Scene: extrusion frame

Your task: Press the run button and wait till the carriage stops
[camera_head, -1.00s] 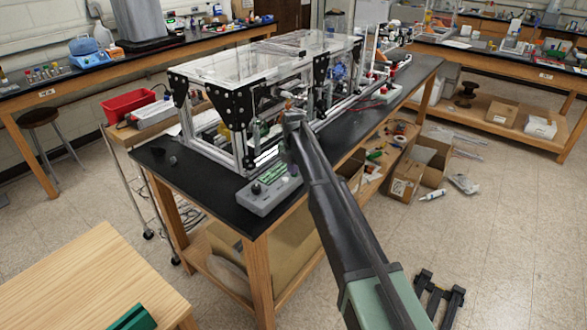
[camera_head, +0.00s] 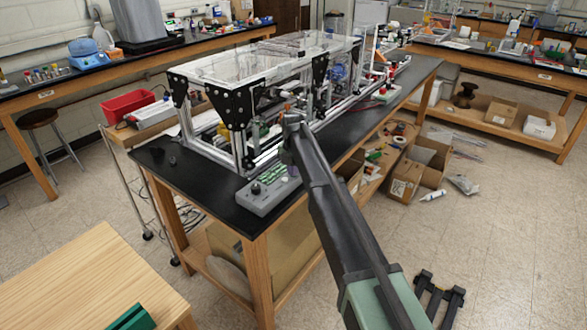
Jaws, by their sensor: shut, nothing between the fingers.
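A grey control box (camera_head: 262,197) sits on the near corner of the black bench, with a dark knob (camera_head: 256,188) at its left and a green strip (camera_head: 271,177) along its back. My arm reaches in from the lower right. Its wrist is up beside the clear-topped extrusion frame (camera_head: 262,62). My gripper (camera_head: 291,160) is shut and small, low by the right end of the box. I cannot tell whether it touches the box, and the run button cannot be made out. The carriage inside the frame cannot be told apart from the other parts.
The black bench top (camera_head: 190,180) is clear left of the box, apart from a small dark piece. A red bin (camera_head: 128,104) stands on a cart behind. Cardboard boxes (camera_head: 407,178) lie on the floor at right. A wooden table (camera_head: 90,285) is at lower left.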

